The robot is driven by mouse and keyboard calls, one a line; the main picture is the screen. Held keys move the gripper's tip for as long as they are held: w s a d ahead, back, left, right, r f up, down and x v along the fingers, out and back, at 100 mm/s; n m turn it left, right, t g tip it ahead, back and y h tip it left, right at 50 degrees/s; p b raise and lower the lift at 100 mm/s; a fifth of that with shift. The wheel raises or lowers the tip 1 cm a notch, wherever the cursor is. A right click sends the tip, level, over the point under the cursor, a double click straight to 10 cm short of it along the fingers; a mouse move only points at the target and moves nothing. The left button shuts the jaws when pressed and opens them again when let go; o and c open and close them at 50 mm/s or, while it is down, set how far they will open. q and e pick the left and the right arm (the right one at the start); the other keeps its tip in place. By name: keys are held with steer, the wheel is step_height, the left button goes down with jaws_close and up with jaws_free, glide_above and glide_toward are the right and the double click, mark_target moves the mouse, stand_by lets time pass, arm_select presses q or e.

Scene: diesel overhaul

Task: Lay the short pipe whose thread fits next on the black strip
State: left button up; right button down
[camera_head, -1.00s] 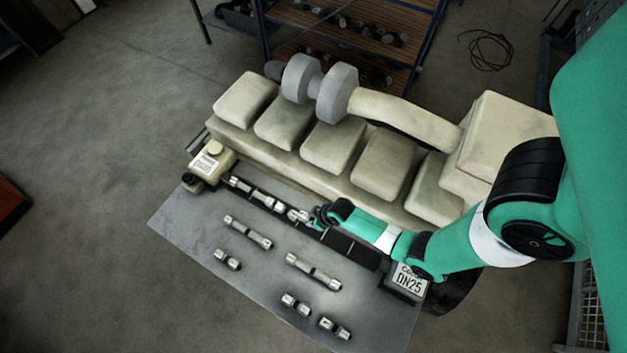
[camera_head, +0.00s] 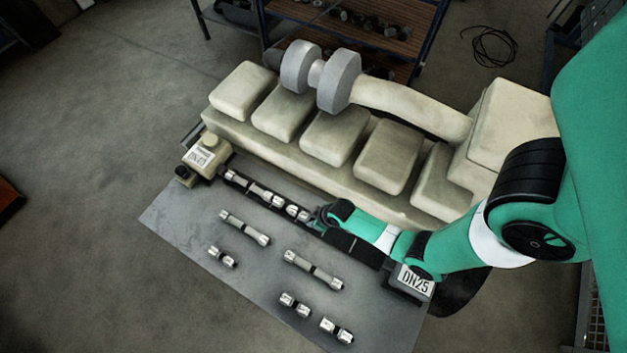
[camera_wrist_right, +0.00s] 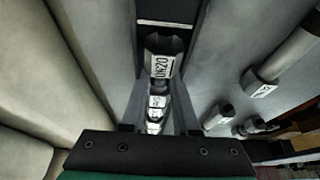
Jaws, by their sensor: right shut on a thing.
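The black strip (camera_head: 345,243) runs diagonally along the back of the grey plate. Several silver pipe pieces lie in a row on its left part, including a short one (camera_head: 298,213) at the row's right end. My right gripper (camera_head: 311,216) is at that end, low over the strip. In the right wrist view its fingers (camera_wrist_right: 157,105) stand on both sides of a short pipe (camera_wrist_right: 158,62) with a white lettered label, and are shut on it. It lies in line with the row; whether it touches its neighbour is unclear. My left gripper is not in view.
Loose on the plate (camera_head: 180,222) lie two long pipes (camera_head: 245,228) (camera_head: 313,270) and three short ones (camera_head: 222,257) (camera_head: 295,305) (camera_head: 337,330). A beige block (camera_head: 205,155) stands at the strip's left end, a DN25 sign (camera_head: 413,280) at its right. The beige engine block (camera_head: 330,140) rises behind.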

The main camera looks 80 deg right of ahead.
steer(key=shift+f, duration=0.1)
stand_by(0.5)
steer(key=c, duration=0.6)
jaws_free()
steer(key=p+v, duration=0.8)
steer(key=v, duration=0.3)
steer(key=shift+s+r, duration=0.2)
steer(key=shift+r, duration=0.05)
